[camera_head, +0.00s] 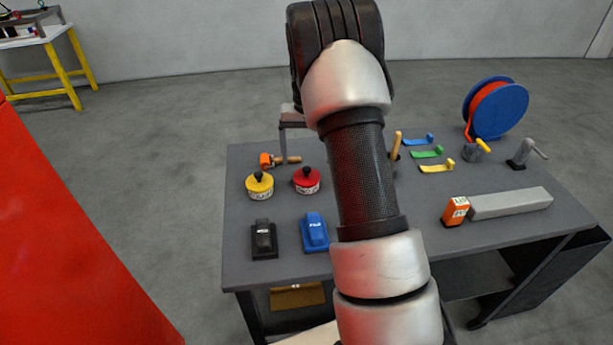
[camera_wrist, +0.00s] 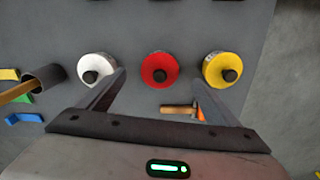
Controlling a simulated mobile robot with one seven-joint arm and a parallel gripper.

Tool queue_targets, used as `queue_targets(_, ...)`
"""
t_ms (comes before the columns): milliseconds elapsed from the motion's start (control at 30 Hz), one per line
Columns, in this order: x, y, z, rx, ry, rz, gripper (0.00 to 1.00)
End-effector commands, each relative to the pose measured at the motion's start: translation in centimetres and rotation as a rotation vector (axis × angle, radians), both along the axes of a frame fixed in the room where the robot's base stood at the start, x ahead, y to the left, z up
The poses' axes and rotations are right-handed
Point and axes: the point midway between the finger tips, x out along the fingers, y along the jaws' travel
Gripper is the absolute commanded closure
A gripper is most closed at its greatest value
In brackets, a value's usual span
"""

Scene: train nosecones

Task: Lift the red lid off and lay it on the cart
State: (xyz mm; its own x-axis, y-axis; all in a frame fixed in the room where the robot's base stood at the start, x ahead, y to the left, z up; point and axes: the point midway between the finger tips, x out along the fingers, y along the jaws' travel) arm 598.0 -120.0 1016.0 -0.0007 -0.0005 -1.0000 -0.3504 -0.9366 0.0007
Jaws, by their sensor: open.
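The red lid (camera_head: 307,178), with a dark knob, caps a small round pot on the grey table (camera_head: 390,265). In the wrist view the red lid (camera_wrist: 160,70) lies between and beyond my fingertips. My gripper (camera_wrist: 160,82) is open and empty, its fingers spread wide above the table, apart from the lid. In the head view my arm hides most of my gripper. A yellow-lidded pot (camera_head: 260,185) stands left of the red one; a white-lidded pot (camera_wrist: 97,68) shows in the wrist view, hidden by my arm in the head view. I cannot tell which surface is the cart.
A wooden-handled tool with an orange part (camera_head: 267,160) lies behind the pots. Black (camera_head: 264,240) and blue (camera_head: 314,232) blocks stand in front. Hooks, a blue reel (camera_head: 498,108) and a grey bar (camera_head: 510,203) are right. A yellow-legged table (camera_head: 62,62) stands far left.

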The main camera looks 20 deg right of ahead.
Motion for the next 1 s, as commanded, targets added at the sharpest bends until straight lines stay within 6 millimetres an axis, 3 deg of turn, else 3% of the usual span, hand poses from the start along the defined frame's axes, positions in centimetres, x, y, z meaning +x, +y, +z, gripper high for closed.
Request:
queue_targets(267, 0.1, 0.0, -2.1, 0.001, 0.002, 0.000, 0.15)
queue_targets(533, 0.5, -0.2, -5.9, 0.001, 0.002, 0.001, 0.15)
queue_targets(833, 0.5, -0.2, -6.6, 0.001, -0.001, 0.001, 0.15)
queue_targets(867, 0.5, -0.2, -6.6, 0.001, -0.001, 0.001, 0.17)
queue_targets(1000, 0.5, -0.2, -6.5, 0.001, 0.000, 0.001, 0.40)
